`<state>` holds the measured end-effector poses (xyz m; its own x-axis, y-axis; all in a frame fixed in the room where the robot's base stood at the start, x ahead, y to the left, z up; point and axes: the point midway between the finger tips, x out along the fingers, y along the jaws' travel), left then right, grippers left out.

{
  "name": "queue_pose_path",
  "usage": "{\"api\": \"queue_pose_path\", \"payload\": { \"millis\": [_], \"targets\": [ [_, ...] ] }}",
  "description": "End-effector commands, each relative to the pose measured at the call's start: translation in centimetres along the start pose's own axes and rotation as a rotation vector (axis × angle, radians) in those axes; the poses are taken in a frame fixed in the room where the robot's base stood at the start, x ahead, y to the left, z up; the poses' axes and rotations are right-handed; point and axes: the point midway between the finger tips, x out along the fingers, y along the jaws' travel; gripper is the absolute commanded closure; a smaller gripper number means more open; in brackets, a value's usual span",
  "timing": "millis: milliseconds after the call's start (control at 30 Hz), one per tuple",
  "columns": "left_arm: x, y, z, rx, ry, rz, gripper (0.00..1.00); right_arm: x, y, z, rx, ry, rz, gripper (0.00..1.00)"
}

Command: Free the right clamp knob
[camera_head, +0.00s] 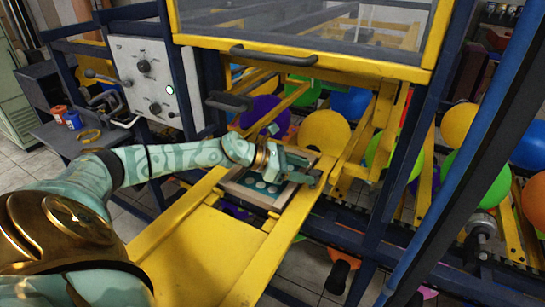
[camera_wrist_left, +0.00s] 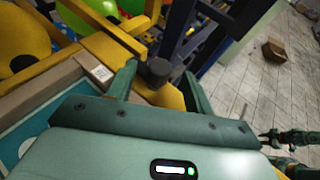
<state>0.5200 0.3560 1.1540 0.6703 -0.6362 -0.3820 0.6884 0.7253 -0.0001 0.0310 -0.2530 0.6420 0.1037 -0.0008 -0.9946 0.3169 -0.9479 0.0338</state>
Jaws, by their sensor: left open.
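My left gripper (camera_head: 300,170) reaches in from the left over the right end of the printing screen frame (camera_head: 281,198). In the left wrist view its two green fingers (camera_wrist_left: 158,88) are apart. A dark round clamp knob (camera_wrist_left: 157,70) shows between and just beyond the fingertips, on the yellow beam. I cannot tell whether a finger touches it. In the head view the knob is hard to make out beside the fingers. A dark green jointed part, probably my right gripper (camera_wrist_left: 275,138), shows small at the right edge of the wrist view; its jaws are unclear.
Yellow beams (camera_head: 280,235) flank the screen frame. A yellow-edged hood with a dark handle (camera_head: 273,55) hangs above. A control panel (camera_head: 148,80) stands at left. Coloured balloons (camera_head: 324,132) lie behind. A blue post (camera_head: 400,150) rises at right.

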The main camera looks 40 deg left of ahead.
Motion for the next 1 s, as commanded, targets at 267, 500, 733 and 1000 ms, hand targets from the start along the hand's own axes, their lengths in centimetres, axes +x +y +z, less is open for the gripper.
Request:
{"api": "queue_pose_path", "payload": {
  "millis": [267,500,733,1000],
  "targets": [
    [-7.4,-0.1,-0.5,0.000,0.012,-0.003,0.48,2.0,-0.1,0.4,0.000,-0.005,-0.002,0.64],
    [-11.1,-0.1,0.2,-0.002,0.009,-0.003,0.48,0.3,0.0,0.1,0.000,-0.001,0.000,0.64],
    [-12.6,0.0,0.1,0.000,0.002,-0.002,0.48,-0.8,0.0,-0.1,0.000,0.002,0.000,0.64],
    [-12.6,0.0,0.0,0.001,0.000,-0.001,0.48,-0.7,0.0,-0.1,0.000,0.002,0.000,0.64]
  ]
}}
